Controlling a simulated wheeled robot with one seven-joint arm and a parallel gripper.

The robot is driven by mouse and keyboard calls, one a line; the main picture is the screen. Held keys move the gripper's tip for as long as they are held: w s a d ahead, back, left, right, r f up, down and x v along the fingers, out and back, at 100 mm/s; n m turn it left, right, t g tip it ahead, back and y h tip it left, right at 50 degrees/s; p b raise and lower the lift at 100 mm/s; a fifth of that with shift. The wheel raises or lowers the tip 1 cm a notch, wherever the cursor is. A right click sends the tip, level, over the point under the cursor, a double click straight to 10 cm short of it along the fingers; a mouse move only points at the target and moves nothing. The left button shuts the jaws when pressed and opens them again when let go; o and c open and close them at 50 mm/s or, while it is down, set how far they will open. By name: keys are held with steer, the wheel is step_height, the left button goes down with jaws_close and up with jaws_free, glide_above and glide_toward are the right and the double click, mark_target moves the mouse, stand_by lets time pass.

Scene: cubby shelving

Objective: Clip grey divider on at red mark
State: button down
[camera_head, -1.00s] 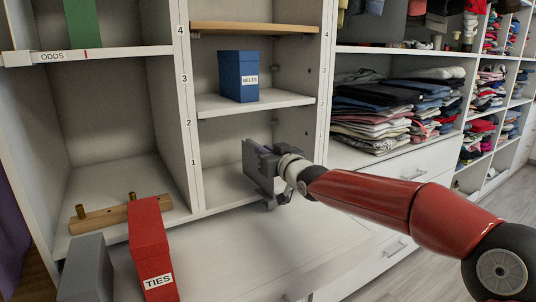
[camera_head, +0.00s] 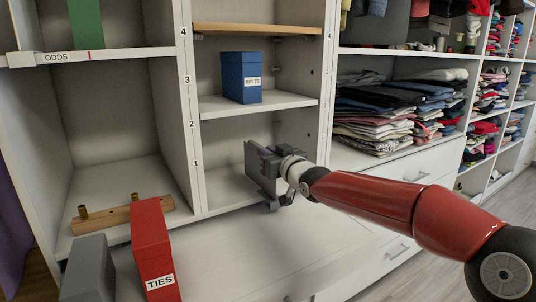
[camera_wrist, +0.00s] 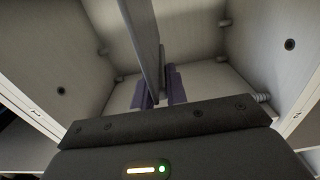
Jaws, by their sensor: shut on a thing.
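The grey divider (camera_wrist: 143,40) is a thin flat plate between the two dark fingers of my gripper (camera_wrist: 160,90) in the wrist view. My gripper is shut on it, and the plate extends away from the fingers. In the head view my gripper (camera_head: 272,172) is in front of the lower middle cubby, with the divider (camera_head: 257,168) upright at its left side. The red mark (camera_head: 89,56) is on the front edge of the upper left shelf (camera_head: 130,52), right of the ODDS label (camera_head: 58,58). My gripper is well to the right of and below that mark.
A green box (camera_head: 86,24) stands on the marked shelf. A blue BELTS box (camera_head: 241,78) stands above my gripper. A red TIES box (camera_head: 151,250), a grey box (camera_head: 88,270) and a wooden peg rail (camera_head: 125,214) are at lower left. The number-marked upright (camera_head: 187,105) separates the cubbies.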

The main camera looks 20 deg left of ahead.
mark_target(260, 145)
steer(key=shift+p+x, duration=0.8)
steer(key=shift+x, duration=1.6)
steer(key=c, duration=1.3)
jaws_free()
steer(key=shift+s+d, duration=0.1)
steer(key=shift+d, duration=0.05)
steer(key=b+v, duration=0.1)
steer(key=v, duration=0.5)
steer(key=shift+v, duration=0.8)
